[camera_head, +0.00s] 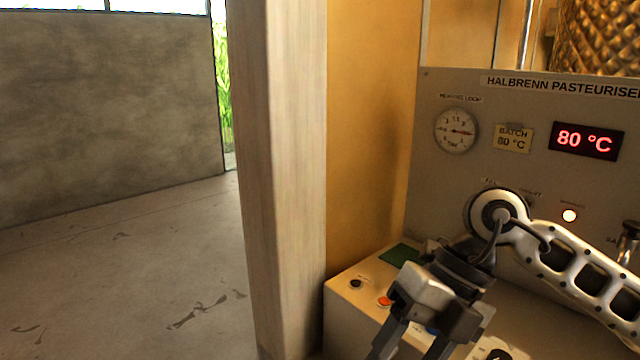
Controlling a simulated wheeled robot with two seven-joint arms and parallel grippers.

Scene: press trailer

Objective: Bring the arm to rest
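My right arm comes in from the right, in front of the pasteuriser panel (450,90). My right gripper (408,347) points down over the low control box (345,310) in front of the panel. Its two fingers stand apart with a gap between them, and nothing shows in the gap. The fingertips are cut off by the bottom edge. My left gripper is out of view.
The panel carries a round gauge (456,131), a "BATCH 80 °C" label (513,137), a red display (587,141) reading 80 °C and a lit lamp (570,215). The box has an orange button (384,301). A wooden post (285,180) stands left; open floor (120,270) lies beyond.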

